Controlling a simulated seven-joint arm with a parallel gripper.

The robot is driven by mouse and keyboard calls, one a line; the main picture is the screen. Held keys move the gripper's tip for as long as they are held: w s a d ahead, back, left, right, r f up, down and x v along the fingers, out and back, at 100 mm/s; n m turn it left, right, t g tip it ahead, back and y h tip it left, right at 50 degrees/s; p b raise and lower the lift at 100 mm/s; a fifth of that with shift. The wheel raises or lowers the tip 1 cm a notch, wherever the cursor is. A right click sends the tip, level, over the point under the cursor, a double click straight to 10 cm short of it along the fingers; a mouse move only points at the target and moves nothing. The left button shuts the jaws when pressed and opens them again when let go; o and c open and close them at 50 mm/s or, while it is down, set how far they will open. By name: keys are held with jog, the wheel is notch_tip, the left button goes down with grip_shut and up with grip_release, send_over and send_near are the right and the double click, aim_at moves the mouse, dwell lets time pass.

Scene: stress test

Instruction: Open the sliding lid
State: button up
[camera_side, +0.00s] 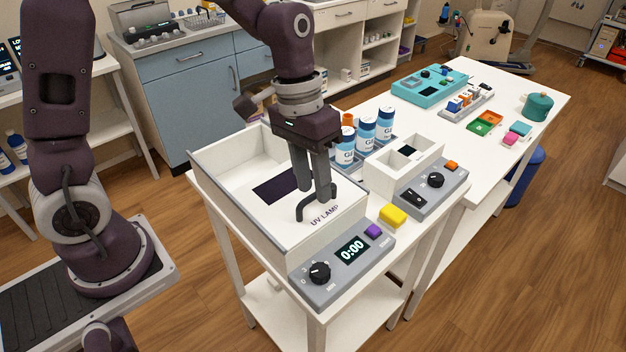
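A white box labelled "UV LAMP" (232,238) stands on the near white table, with raised walls and a thin grey rim. A flat white panel with a dark rectangular window (275,187) lies within its walls; it appears to be the sliding lid. A dark bar handle (304,211) shows near the panel's front right, just beside the lettering. My gripper (318,188) points down over this front right part, its fingertips at the handle. The fingers overlap the handle in this view, so I cannot tell whether they are closed on it.
A grey control panel with a black knob, a 0:00 display (350,250) and a purple button sits in front. A yellow block (393,216), a white compartment box (401,165) and several blue-and-white bottles (365,134) stand close on the right. A second knob panel (433,188) is beyond.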

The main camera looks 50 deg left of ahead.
jog(key=shift+f, duration=0.15)
grip_shut()
dwell(1.4)
